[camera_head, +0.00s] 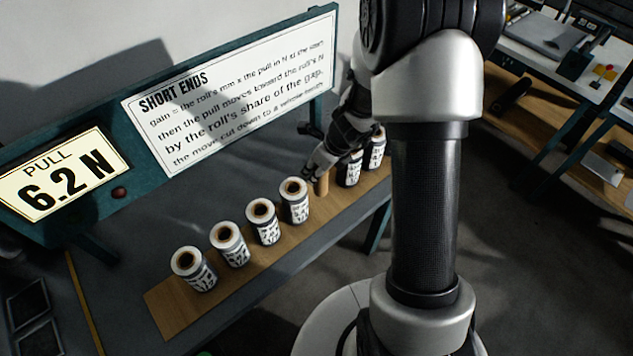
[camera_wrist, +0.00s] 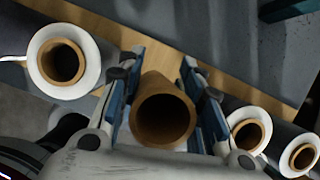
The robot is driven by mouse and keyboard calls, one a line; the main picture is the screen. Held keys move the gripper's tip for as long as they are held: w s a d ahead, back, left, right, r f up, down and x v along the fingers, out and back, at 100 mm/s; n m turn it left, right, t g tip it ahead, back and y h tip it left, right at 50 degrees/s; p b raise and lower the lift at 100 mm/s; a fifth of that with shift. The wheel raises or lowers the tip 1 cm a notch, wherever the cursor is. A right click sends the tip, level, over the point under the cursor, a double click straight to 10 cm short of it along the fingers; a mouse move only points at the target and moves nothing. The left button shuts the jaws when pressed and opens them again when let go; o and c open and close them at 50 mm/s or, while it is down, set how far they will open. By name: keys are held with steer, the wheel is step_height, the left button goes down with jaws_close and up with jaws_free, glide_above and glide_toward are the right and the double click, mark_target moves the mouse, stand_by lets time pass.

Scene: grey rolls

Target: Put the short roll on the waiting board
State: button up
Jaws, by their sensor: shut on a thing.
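A bare brown tube (camera_head: 323,184) stands in the row on a long wooden board (camera_head: 170,312). My gripper (camera_head: 321,166) is over it. In the wrist view my gripper (camera_wrist: 161,72) has a finger on each side of the brown tube (camera_wrist: 163,112), shut on it. Its open end faces the camera. I cannot tell whether its base touches the board.
A sign reads "PULL 6.2 N" (camera_head: 58,182); beside it is a "SHORT ENDS" text board (camera_head: 235,90). Rolls stand close on both sides of my gripper, one at left (camera_wrist: 62,62) in the wrist view. A wooden workbench (camera_head: 545,95) with tools is at right.

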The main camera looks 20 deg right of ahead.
steer(key=shift+f+b, duration=1.35)
steer(key=shift+f, duration=0.65)
steer(key=shift+f, duration=0.15)
steer(key=o, duration=1.1)
steer(key=shift+c, duration=0.2)
